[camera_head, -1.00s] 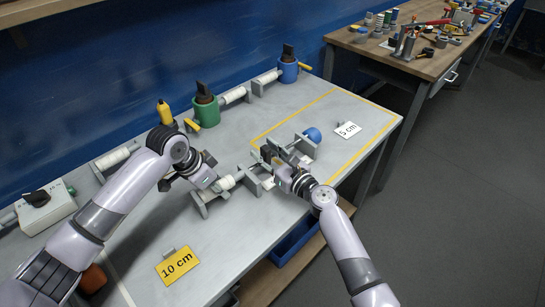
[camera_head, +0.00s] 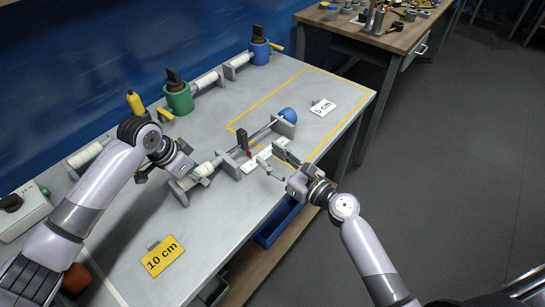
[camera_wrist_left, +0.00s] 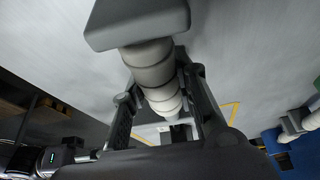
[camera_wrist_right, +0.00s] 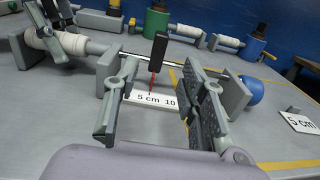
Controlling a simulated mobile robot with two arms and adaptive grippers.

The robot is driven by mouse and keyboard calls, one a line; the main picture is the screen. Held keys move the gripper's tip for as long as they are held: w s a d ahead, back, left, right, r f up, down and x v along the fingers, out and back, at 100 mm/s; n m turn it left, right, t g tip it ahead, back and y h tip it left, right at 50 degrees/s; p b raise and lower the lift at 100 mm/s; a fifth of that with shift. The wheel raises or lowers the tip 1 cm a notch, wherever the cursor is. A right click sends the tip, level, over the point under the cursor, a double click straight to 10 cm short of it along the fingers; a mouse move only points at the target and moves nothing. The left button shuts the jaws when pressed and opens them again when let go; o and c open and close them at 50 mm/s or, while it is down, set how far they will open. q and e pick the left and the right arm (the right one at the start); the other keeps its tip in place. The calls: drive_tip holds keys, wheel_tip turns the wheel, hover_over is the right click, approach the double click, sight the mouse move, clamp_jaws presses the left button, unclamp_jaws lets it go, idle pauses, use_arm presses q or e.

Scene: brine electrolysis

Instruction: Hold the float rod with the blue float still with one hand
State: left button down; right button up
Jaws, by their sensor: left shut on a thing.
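The float rod (camera_head: 262,131) runs through grey upright blocks, with a blue float (camera_head: 289,115) at its far end and a white ribbed grip (camera_wrist_left: 155,70) at its near end. My left gripper (camera_head: 196,172) is shut on the white grip, one finger on each side in the left wrist view. A black marker with a red pointer (camera_wrist_right: 158,55) stands by the rod over a white scale strip (camera_wrist_right: 150,100). My right gripper (camera_wrist_right: 153,88) is open and empty, in front of the scale and apart from the rod.
A white "5 cm" card (camera_head: 322,107) lies inside the yellow outline; a yellow "10 cm" card (camera_head: 162,256) lies near the front. Green (camera_head: 179,99) and blue (camera_head: 260,52) pots with white-gripped rods line the back. Bare tabletop lies around the yellow card.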

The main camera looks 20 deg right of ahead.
use_arm(q)
drive_tip(key=c, duration=1.2)
unclamp_jaws()
drive_tip(key=v, duration=1.2)
